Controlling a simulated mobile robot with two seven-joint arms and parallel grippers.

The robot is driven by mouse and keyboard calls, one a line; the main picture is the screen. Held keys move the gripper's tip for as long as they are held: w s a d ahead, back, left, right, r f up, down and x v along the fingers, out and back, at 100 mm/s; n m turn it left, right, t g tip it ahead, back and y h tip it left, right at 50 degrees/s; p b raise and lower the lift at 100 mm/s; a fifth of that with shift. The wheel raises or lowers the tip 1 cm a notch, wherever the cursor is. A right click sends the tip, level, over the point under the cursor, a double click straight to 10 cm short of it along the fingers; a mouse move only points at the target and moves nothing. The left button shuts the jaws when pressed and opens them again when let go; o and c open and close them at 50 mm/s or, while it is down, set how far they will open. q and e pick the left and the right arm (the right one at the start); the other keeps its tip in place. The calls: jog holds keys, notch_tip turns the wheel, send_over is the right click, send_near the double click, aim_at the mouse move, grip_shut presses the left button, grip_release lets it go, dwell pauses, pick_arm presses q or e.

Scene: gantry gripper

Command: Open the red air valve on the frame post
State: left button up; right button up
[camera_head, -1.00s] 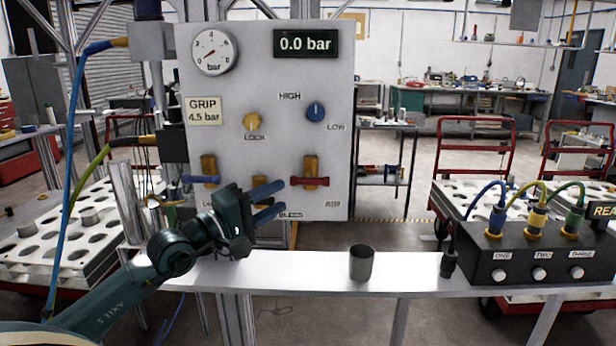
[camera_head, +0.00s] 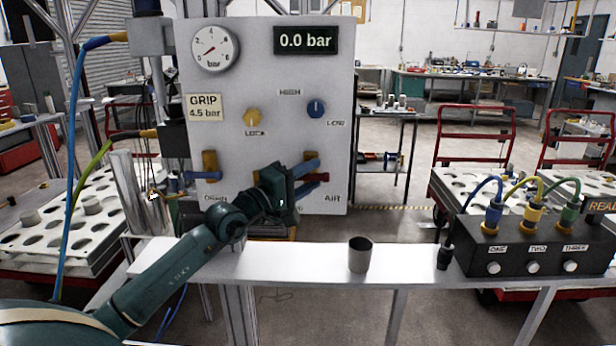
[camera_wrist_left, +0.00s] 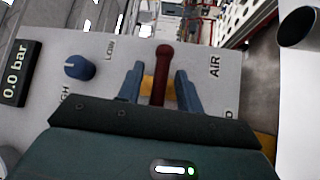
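The red AIR valve handle (camera_head: 323,177) is at the lower right of the grey panel (camera_head: 330,110) on the frame post. It lies level, with its left part and most of its brass body hidden behind my left gripper. My left gripper (camera_head: 309,176) is open, with one blue finger above the handle and one below. In the left wrist view the red handle (camera_wrist_left: 162,75) stands between the two open fingers (camera_wrist_left: 159,90), with a gap on each side. The display (camera_head: 305,40) reads 0.0 bar. My right gripper is not in view.
The blue DRAIN handle (camera_head: 200,175) is at the panel's lower left. The yellow LOCK knob (camera_head: 252,117) and blue HIGH/LOW knob (camera_head: 316,109) sit above. A grey cup (camera_head: 360,255) and a black box with cables (camera_head: 520,250) stand on the shelf below.

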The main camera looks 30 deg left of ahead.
pick_arm(q)
jog(key=shift+c, duration=0.2)
grip_shut()
